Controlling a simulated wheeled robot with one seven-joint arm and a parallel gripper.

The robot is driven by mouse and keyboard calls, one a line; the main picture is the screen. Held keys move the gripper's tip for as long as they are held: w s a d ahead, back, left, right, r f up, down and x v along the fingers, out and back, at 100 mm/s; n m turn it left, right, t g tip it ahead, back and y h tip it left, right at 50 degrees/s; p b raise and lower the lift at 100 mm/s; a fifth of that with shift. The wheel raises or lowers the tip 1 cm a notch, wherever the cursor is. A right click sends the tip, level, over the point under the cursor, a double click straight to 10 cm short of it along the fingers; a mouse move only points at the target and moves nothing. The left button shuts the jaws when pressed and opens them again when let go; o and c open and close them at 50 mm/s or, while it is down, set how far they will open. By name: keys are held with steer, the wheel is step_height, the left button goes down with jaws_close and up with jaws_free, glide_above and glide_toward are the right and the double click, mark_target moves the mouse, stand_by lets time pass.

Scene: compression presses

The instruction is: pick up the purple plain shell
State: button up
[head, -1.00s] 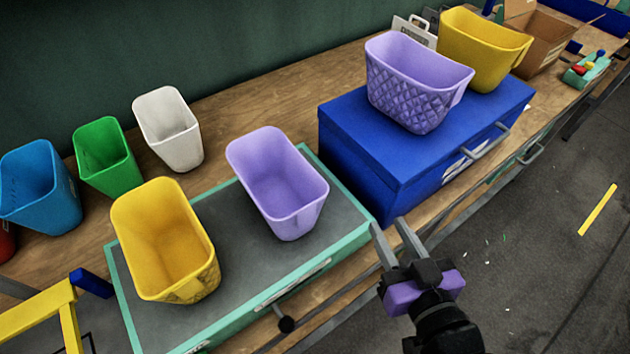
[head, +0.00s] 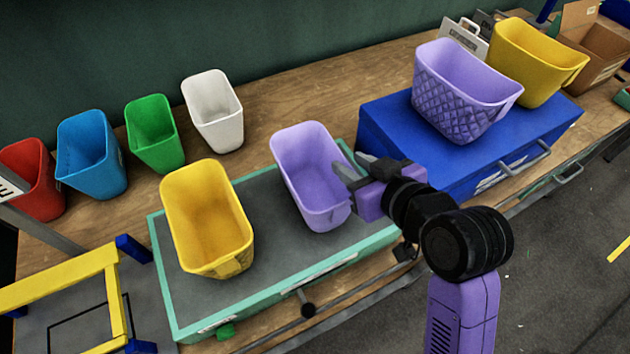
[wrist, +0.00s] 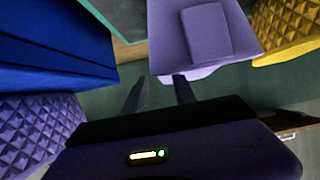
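The purple plain shell (head: 305,165) is a smooth, open-topped bin standing upright on the grey, green-edged tray. It also shows at the top of the wrist view (wrist: 205,38), with a flat plain panel on its wall. My gripper (head: 350,166) is at its right side in the head view, fingers pointing toward it. The two fingers are apart and nothing shows between them. In the wrist view the fingertips (wrist: 160,84) lie just below the shell's rim; I cannot tell whether they touch it.
A purple quilted shell (head: 458,98) and a yellow shell (head: 532,62) stand on a blue case (head: 385,125) at right. Another yellow shell (head: 207,215) shares the tray (head: 265,265). White (head: 213,110), green (head: 154,133), blue (head: 92,155) and red (head: 35,180) bins line the back.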

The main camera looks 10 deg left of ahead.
mark_target(343, 158)
steer(key=p+x, duration=0.1)
steer(key=x, duration=0.4)
steer(key=shift+w+r, duration=0.1)
jaws_close()
stand_by(1.3)
